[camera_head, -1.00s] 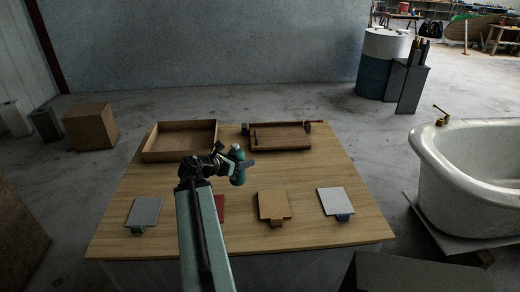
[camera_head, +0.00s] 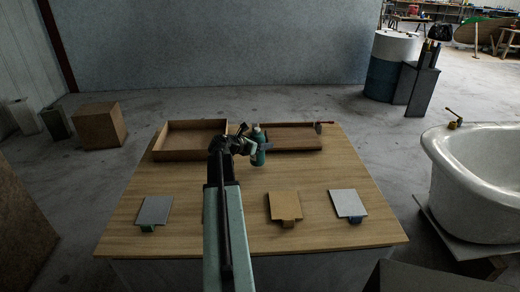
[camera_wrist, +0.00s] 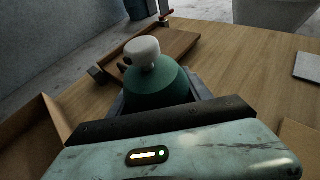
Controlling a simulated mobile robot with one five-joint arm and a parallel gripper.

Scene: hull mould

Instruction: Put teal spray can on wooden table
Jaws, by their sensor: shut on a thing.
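The teal spray can (camera_head: 258,148) is held upright in my gripper (camera_head: 254,146), which is shut on it. In the wrist view the can (camera_wrist: 158,92) shows its teal shoulder and white cap between the jaws (camera_wrist: 160,100). The wooden table (camera_head: 300,225) lies under and around my arm. The can is over the table's back middle, in front of the wooden tray. Its lower end seems apart from the table top, but the exact gap is hard to tell.
An open wooden box (camera_head: 180,155) stands at the table's back left, a shallow wooden tray (camera_head: 300,149) beside it. Boards on small blocks line the front: grey (camera_head: 154,210), tan (camera_head: 284,206), pale (camera_head: 348,204). Bare wood lies between. A bathtub (camera_head: 480,180) stands right of the table.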

